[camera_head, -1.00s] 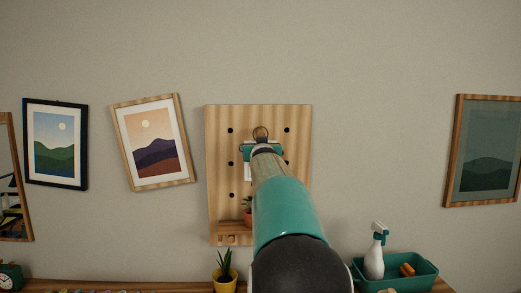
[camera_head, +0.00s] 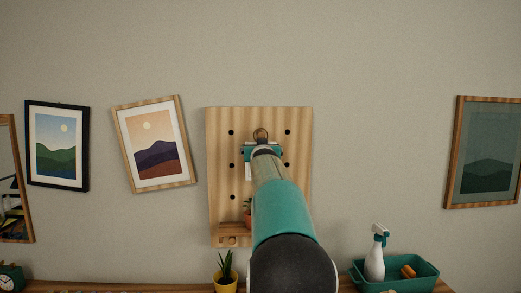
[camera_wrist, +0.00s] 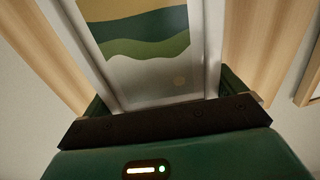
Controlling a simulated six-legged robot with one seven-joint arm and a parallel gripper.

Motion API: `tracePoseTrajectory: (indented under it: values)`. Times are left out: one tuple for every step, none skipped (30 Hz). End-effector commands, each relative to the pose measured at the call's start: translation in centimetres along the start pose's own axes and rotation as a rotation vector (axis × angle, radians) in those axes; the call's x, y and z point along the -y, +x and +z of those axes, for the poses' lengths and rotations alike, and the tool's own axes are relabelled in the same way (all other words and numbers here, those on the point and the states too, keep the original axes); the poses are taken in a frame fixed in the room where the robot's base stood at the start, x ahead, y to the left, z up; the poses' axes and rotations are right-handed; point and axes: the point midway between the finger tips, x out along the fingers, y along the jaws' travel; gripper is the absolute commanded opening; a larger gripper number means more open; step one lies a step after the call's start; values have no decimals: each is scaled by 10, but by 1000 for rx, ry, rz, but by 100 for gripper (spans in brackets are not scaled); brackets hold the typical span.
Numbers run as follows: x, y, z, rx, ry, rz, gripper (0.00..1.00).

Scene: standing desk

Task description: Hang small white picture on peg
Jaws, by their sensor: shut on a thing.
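The small white picture shows large in the wrist view (camera_wrist: 150,35), with a white frame around green and tan hills. My gripper (camera_wrist: 165,98) is shut on it, with one finger at each side edge. In the head view my gripper (camera_head: 262,150) is in front of the upper middle of the wooden pegboard (camera_head: 222,118). Only a white strip of the picture (camera_head: 248,172) shows there, left of my arm. A brownish ring (camera_head: 261,133) stands just above the gripper. My arm hides the peg, and I cannot tell whether the picture touches it.
A black-framed picture (camera_head: 57,146) and a tilted wood-framed picture (camera_head: 155,145) hang left of the board. A small shelf (camera_head: 231,229) is low on it. A yellow pot (camera_head: 226,284) and a teal caddy (camera_head: 420,282) with a spray bottle (camera_head: 375,258) stand below.

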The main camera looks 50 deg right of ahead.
Motion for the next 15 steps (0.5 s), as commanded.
tracePoseTrajectory:
  values:
    - [0, 2, 5, 7, 1, -1, 68]
    - [0, 2, 5, 8, 1, -1, 68]
    - [0, 2, 6, 8, 1, -1, 68]
    - [0, 2, 6, 9, 1, -1, 68]
    - [0, 3, 6, 9, 1, -1, 68]
    - [0, 3, 6, 10, 1, -1, 68]
    - [0, 3, 7, 10, 1, -1, 68]
    - [0, 3, 7, 10, 1, -1, 68]
    - [0, 3, 7, 11, 1, -1, 68]
    - [0, 3, 7, 11, 1, -1, 68]
    - [0, 3, 8, 12, 1, -1, 68]
    - [0, 3, 8, 12, 2, -1, 68]
    - [0, 3, 8, 12, 2, -1, 99]
    - [0, 3, 8, 13, 2, -1, 100]
    - [0, 3, 8, 13, 2, -1, 100]
